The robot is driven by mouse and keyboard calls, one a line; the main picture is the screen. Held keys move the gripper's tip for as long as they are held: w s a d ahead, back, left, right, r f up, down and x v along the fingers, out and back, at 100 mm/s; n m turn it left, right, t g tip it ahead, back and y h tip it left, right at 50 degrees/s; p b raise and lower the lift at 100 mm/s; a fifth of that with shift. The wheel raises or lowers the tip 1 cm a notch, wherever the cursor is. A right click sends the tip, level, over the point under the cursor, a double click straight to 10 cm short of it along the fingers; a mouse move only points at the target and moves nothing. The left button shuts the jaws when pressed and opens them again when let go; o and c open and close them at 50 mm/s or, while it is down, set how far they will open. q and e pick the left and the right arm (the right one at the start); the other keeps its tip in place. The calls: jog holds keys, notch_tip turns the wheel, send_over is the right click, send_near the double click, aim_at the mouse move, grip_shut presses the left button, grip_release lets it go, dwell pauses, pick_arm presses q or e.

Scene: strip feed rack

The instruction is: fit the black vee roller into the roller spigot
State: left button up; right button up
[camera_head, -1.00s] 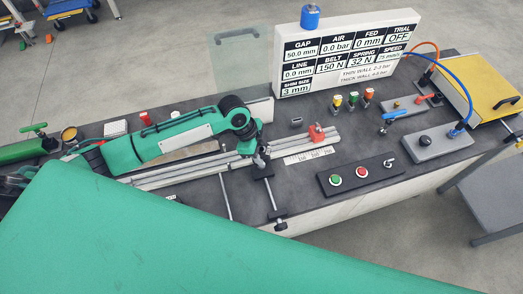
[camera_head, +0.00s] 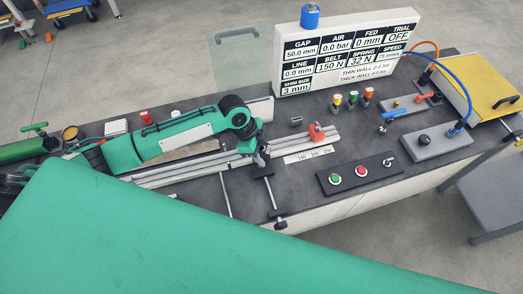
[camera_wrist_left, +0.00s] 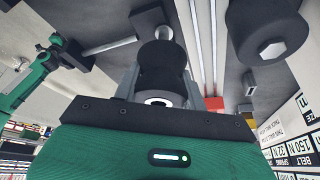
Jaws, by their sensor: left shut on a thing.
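My left gripper (camera_head: 259,148) comes in from the left on the green arm and points down over a black clamp block (camera_head: 262,170) on the bench. In the left wrist view the grey fingers are shut on the black vee roller (camera_wrist_left: 160,62), which has a narrow waist and a pale bore at its near end. Beyond the roller, the end of a steel spigot (camera_wrist_left: 164,33) shows at a black block (camera_wrist_left: 148,18). Roller and spigot look close and nearly in line; I cannot tell whether they touch. My right gripper is not in view.
A steel rod (camera_wrist_left: 112,44) runs beside the spigot block. A large black roller with a hex end (camera_wrist_left: 268,32) is at the right. In the head view, aluminium rails (camera_head: 185,172), a red stop (camera_head: 317,132) and a button panel (camera_head: 360,172) lie nearby. A green surface hides the front.

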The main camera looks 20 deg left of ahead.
pick_arm(q)
jog(key=shift+p, duration=0.5)
dwell(0.8)
jog(key=shift+f+b, duration=0.3)
jog(key=shift+f, duration=0.2)
jog(key=shift+f+b, duration=1)
jog(key=shift+f, duration=0.8)
jog(key=o, duration=1.2)
jog(key=shift+a+r, duration=0.2)
jog(key=shift+r, duration=0.15)
jog(key=b+v, duration=0.3)
jog(key=v, duration=1)
jog(key=shift+d+b, duration=0.1)
jog(key=shift+b, duration=0.25)
